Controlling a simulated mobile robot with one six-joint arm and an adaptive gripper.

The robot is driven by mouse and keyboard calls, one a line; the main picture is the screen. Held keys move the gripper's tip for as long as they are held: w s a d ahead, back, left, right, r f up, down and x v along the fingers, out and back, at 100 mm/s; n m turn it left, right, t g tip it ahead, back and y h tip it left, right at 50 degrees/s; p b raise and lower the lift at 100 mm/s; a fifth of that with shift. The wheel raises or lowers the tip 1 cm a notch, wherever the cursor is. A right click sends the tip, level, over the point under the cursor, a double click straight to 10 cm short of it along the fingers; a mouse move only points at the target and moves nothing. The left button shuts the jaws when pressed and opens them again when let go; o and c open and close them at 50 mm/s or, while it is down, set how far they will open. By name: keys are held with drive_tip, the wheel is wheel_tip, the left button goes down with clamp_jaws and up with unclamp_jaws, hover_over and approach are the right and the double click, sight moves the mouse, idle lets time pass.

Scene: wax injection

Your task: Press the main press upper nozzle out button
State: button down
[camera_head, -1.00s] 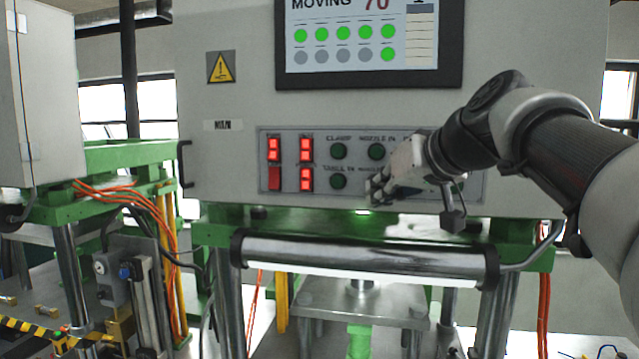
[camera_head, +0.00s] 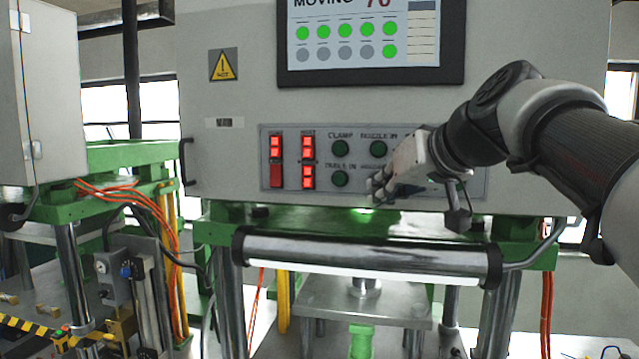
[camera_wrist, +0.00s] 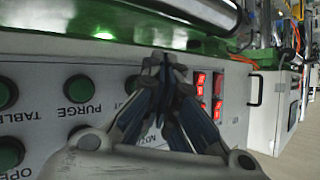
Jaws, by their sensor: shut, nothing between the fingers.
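The control panel (camera_head: 262,160) is on the front of the press, with dark green round buttons. In the head view the CLAMP button (camera_head: 340,148), NOZZLE IN button (camera_head: 378,148) and TABLE IN button (camera_head: 340,179) show. Below NOZZLE IN is a partly covered label beginning with NOZZLE; its button is hidden behind my gripper (camera_head: 375,189). My gripper is shut and empty, its tips close to the panel's lower row; contact cannot be told. In the wrist view, upside down, my gripper's fingers (camera_wrist: 165,66) partly cover a dark button (camera_wrist: 132,84) beside the PURGE button (camera_wrist: 79,88).
Red lit switches (camera_head: 307,160) are left of the buttons. A screen (camera_head: 370,40) is above the panel. A metal cylinder bar (camera_head: 365,255) runs below it, under a green frame. A second machine with orange cables (camera_head: 110,190) stands at left.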

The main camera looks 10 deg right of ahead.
drive_tip(key=shift+w, duration=0.1)
drive_tip(key=shift+s+a+b, duration=0.25)
drive_tip(key=shift+s+b, duration=0.1)
drive_tip(key=shift+s, duration=0.45)
drive_tip(key=shift+s+a+b, duration=0.3)
drive_tip(key=shift+s+b, duration=0.1)
drive_tip(key=shift+s, duration=0.45)
drive_tip(key=shift+s+a+b, duration=0.25)
drive_tip(key=shift+s+b, duration=0.1)
drive_tip(key=shift+s, duration=0.45)
drive_tip(key=s+f+g+h+b, duration=0.1)
drive_tip(key=s+f+b, duration=0.6)
drive_tip(key=f, duration=1.2)
drive_tip(key=s+f+g+h+b, duration=0.1)
drive_tip(key=s+f+g+b, duration=0.2)
drive_tip(key=s+f+b, duration=0.5)
drive_tip(key=s+f+m+g+h+b, duration=0.1)
drive_tip(key=s+f+b, duration=0.7)
drive_tip(key=f, duration=2.4)
drive_tip(key=shift+s+f+g+h, duration=0.15)
drive_tip(key=shift+s+g+h, duration=0.45)
drive_tip(key=shift+s+g, duration=0.55)
